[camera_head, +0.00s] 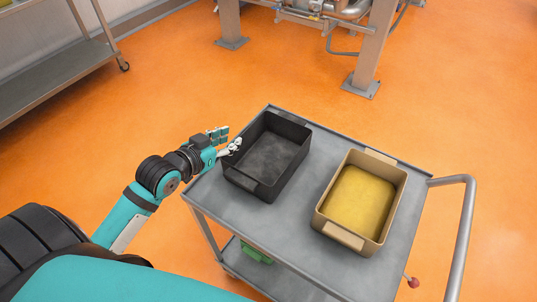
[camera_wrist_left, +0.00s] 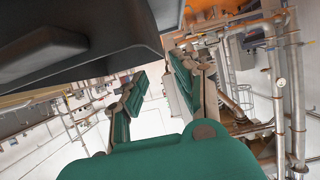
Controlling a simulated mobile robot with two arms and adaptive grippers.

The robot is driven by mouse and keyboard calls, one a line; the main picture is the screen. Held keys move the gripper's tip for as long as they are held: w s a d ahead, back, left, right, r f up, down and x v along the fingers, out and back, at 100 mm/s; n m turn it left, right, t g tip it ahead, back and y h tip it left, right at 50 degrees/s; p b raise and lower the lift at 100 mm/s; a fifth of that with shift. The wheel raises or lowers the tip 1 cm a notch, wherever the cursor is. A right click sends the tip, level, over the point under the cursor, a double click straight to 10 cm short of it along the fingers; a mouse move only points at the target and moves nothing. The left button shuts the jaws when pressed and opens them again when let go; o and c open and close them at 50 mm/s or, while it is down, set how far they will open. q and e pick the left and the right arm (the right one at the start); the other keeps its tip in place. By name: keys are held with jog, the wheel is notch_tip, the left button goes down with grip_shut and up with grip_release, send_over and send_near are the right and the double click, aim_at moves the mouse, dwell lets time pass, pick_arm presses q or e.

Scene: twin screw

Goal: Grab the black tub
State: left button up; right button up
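The black tub (camera_head: 268,157) stands upright on the grey cart (camera_head: 283,222), at its far left part, and looks empty. My left gripper (camera_head: 228,141) is at the tub's left side, close to the rim. In the left wrist view its two green fingers (camera_wrist_left: 158,70) are apart with nothing between them. The dark tub (camera_wrist_left: 75,35) fills the upper left of that view, above and beside the fingers. I cannot tell whether a finger touches it. My right gripper is not in view.
A tan tub (camera_head: 343,238) with yellow contents stands right of the black tub, with a narrow strip of cart top between. The cart has a handle (camera_head: 465,225) at right and a green thing (camera_head: 256,252) on its lower shelf. A metal shelf (camera_head: 50,82) stands at upper left.

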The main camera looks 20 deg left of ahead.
aim_at(244, 133)
pick_arm(q)
jog(key=x, duration=0.3)
jog(key=shift+w, duration=0.1)
jog(key=x, duration=0.4)
jog(key=shift+w+f+p, duration=0.25)
jog(key=shift+f+p, duration=0.1)
jog(key=shift+f, duration=0.05)
jog(key=shift+s, duration=0.1)
grip_shut()
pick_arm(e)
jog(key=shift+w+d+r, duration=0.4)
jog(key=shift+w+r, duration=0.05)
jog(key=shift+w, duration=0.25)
pick_arm(q)
jog(key=shift+r, duration=0.1)
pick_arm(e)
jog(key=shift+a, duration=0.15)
